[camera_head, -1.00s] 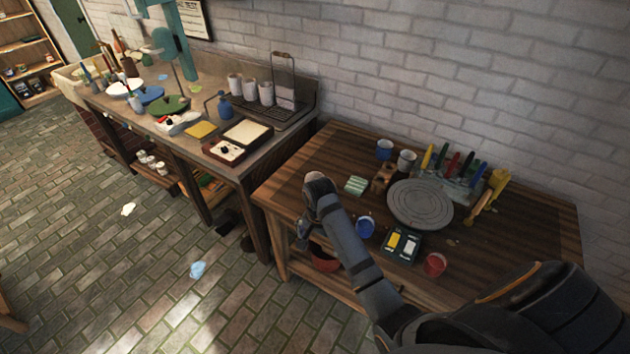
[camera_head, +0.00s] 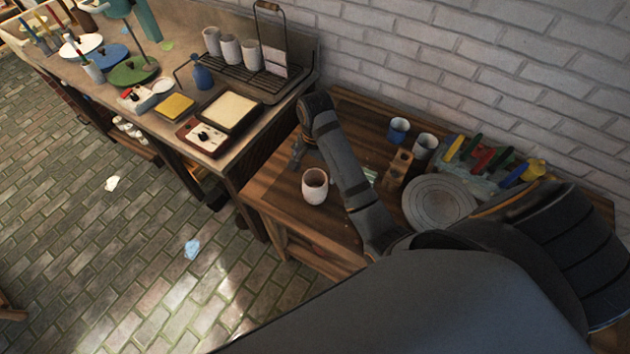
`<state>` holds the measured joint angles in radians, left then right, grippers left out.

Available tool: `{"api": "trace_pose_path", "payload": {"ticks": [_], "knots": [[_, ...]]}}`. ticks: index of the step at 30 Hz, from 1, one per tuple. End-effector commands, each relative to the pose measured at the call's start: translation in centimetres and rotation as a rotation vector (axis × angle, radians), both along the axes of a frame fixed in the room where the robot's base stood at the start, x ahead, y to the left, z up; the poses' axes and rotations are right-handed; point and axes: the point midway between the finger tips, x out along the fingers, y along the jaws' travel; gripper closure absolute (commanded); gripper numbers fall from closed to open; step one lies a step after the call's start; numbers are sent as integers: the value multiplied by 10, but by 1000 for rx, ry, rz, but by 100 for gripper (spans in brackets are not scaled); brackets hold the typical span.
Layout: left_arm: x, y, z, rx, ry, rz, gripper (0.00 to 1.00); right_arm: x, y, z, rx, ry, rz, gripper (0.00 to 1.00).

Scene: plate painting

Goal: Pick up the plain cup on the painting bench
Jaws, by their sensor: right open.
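A plain off-white cup (camera_head: 315,187) stands upright near the left front corner of the wooden bench (camera_head: 272,192). My right arm comes in from the lower right and reaches over the bench behind the cup. My right gripper (camera_head: 297,160) points down just behind and slightly left of the cup; it is small and partly hidden by my arm. It looks empty and apart from the cup, and it is open. My left gripper is not in view.
A blue cup (camera_head: 399,130), a grey-white cup (camera_head: 425,146), a wooden block (camera_head: 399,168) and a grey turntable (camera_head: 438,203) stand right of my forearm. A longer counter (camera_head: 150,143) holds several cups and trays at left.

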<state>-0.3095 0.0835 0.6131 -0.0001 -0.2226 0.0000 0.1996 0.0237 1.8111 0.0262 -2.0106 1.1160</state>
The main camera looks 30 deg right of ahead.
Motion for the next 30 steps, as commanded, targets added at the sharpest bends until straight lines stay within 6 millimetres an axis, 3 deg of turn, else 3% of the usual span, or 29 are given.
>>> {"api": "trace_pose_path", "payload": {"ticks": [1,5,13,19,21,29,30], "knots": [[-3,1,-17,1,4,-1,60,0,0,-17,0,1,0,0],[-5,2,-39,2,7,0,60,0,0,-39,0,0,0,0],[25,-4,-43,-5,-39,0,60,0,1,-46,0,0,0,0],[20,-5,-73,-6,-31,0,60,-5,4,-80,1,2,0,0],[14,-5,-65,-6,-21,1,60,-5,4,-84,0,4,0,0],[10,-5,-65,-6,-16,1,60,-4,4,-93,-1,0,1,0],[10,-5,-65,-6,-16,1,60,-4,4,-92,-1,0,1,4]]}}
